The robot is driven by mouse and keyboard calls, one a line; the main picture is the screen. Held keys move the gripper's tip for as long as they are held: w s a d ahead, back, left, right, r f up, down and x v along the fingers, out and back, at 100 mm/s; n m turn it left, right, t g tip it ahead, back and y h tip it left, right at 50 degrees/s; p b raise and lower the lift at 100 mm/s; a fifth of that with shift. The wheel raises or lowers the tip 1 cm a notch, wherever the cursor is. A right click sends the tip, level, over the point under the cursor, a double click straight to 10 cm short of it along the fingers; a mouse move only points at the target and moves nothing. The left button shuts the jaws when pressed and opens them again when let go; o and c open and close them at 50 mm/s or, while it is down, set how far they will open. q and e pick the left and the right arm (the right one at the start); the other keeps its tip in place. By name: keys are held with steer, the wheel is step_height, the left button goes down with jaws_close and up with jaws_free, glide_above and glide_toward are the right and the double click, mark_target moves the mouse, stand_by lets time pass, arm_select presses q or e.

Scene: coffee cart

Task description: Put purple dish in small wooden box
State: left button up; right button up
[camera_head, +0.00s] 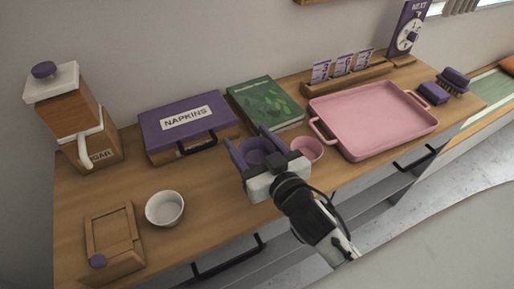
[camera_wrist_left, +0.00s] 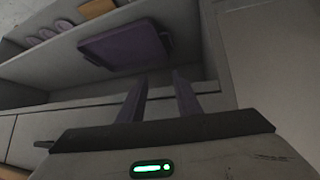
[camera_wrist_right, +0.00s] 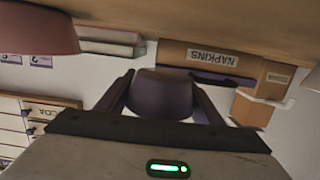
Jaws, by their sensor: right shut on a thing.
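The purple dish (camera_head: 256,152) is a small round bowl, held between the purple fingers of my right gripper (camera_head: 256,146) over the middle of the counter. In the right wrist view the dish (camera_wrist_right: 162,92) sits between both fingers, its far side hidden. The small wooden box (camera_head: 112,236) stands at the front left of the counter, with a framed top and a purple knob at its front corner; I cannot tell whether the top is open. My left gripper (camera_wrist_left: 160,78) shows only in the left wrist view, fingers apart and empty, facing shelves.
A white bowl (camera_head: 164,208) stands beside the small box. A pink cup (camera_head: 306,149) is close right of my right gripper. The purple napkin box (camera_head: 165,142), green book (camera_head: 265,103) and pink tray (camera_head: 372,118) lie behind and to the right. A sugar dispenser (camera_head: 68,112) stands back left.

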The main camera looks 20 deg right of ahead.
mark_target(250, 154)
steer(key=shift+f+b, duration=0.35)
steer(key=shift+f, duration=1.75)
steer(key=shift+f, duration=0.25)
steer(key=o, duration=1.1)
steer(key=shift+r, duration=0.1)
steer(key=shift+c, duration=0.2)
